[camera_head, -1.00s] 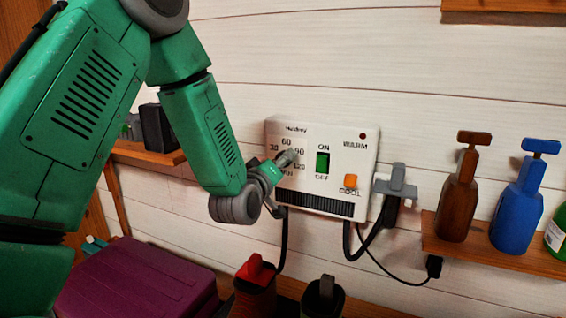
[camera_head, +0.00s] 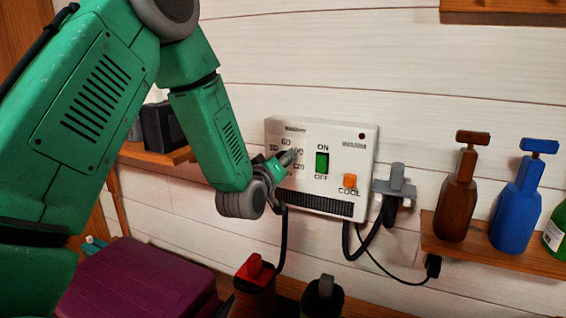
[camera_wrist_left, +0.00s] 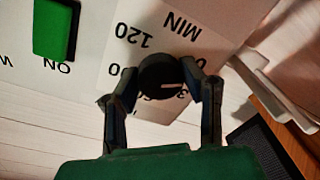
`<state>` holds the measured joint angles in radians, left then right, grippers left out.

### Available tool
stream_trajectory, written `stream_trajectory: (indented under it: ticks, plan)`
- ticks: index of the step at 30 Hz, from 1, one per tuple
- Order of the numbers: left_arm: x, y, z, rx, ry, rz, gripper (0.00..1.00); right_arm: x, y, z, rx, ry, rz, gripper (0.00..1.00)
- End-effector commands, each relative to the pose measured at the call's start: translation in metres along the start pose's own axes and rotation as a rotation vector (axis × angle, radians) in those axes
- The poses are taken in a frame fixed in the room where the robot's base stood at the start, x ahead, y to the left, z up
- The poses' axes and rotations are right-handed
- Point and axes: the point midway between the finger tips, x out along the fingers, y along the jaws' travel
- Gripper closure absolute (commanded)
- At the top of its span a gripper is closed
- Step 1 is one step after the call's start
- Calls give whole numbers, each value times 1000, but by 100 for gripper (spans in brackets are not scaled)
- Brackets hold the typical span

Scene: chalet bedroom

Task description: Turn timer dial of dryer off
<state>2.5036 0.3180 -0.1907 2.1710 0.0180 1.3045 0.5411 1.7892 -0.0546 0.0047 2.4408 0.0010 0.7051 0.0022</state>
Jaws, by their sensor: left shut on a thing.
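The dryer (camera_head: 332,134) is a white box on the plank wall, with a green ON/OFF switch (camera_head: 321,163), an orange COOL button (camera_head: 349,181) and printed minute numbers at its left. The dark round timer dial (camera_wrist_left: 158,78) with a white pointer mark shows in the left wrist view, amid the numbers. My left gripper (camera_head: 288,158) reaches the dryer's left side in the head view. In the left wrist view its two fingers (camera_wrist_left: 160,84) are on both sides of the dial and shut on it. They hide part of the numbers. My right gripper is not in view.
A wooden shelf (camera_head: 455,254) at the right holds a brown bottle (camera_head: 458,195), a blue bottle (camera_head: 517,205) and a green bottle (camera_head: 556,236). A grey hook (camera_head: 397,183) and dark cables are beside the dryer. A purple box (camera_head: 140,284) is at the lower left.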

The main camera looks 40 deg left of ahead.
Motion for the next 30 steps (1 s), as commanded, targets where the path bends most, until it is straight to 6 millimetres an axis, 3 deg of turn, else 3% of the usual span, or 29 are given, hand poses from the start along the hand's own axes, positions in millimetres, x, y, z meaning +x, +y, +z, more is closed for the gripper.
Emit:
stream_trajectory:
  ticks: [5, 6, 7, 8, 19, 30]
  plan:
    - [-1, -2, 1, 0, -2, -5, 93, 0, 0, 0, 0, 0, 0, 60]
    - [-1, -2, 1, -1, -3, -6, 57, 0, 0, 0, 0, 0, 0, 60]
    - [-1, -2, 1, -1, -3, -5, 47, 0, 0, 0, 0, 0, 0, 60]
    - [-1, -2, 1, -1, -2, -5, 44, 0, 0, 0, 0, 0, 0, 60]
    - [-6, -1, 1, -1, -3, -4, 44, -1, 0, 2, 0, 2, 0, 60]
    - [-62, -3, 2, -1, -4, -6, 44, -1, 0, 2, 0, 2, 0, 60]
